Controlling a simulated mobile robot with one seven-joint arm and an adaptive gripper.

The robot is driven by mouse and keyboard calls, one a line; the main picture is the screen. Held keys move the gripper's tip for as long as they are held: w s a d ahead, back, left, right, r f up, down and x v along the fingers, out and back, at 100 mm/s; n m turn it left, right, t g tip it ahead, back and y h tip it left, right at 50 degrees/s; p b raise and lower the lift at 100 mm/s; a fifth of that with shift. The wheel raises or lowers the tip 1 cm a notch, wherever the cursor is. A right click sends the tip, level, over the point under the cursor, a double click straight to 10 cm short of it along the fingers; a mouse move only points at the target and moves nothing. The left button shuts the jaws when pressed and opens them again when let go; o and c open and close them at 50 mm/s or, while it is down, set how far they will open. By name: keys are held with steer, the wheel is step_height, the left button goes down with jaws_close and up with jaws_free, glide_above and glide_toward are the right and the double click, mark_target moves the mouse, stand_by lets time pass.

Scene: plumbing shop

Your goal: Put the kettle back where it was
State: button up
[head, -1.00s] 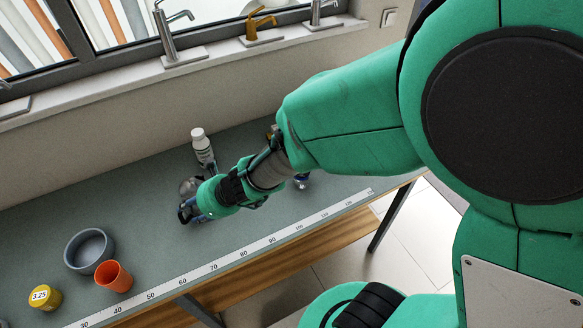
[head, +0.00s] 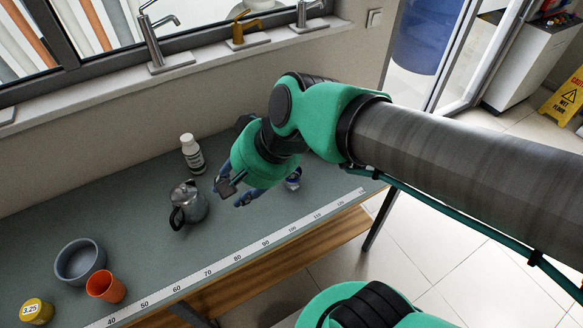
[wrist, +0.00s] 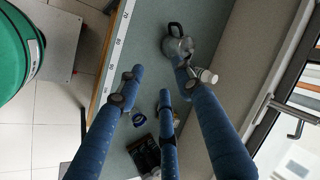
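The kettle (head: 190,205), a small metal pot with a dark handle, stands upright on the grey-green bench. It also shows near the top of the wrist view (wrist: 181,46). My gripper (head: 233,193) is just right of the kettle in the head view, with a gap between them. In the wrist view its blue fingers (wrist: 155,80) are spread with nothing between them. One fingertip overlaps the kettle's lower edge there; I cannot tell from that view whether it touches.
A white-capped bottle (head: 192,153) stands behind the kettle. A grey bowl (head: 80,262), an orange cup (head: 106,287) and a yellow container (head: 36,311) are at left. A small blue-and-white object (head: 293,180) lies right of my gripper. A ruler strip (head: 210,270) runs along the front edge.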

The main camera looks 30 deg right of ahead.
steer(key=s+d+r+n+h, duration=0.2)
steer(key=d, duration=0.3)
steer(key=s+d+r+n+h, duration=0.2)
steer(key=s+d, duration=0.1)
steer(key=d, duration=0.2)
steer(key=shift+d+n+t, duration=0.3)
steer(key=shift+t, duration=0.1)
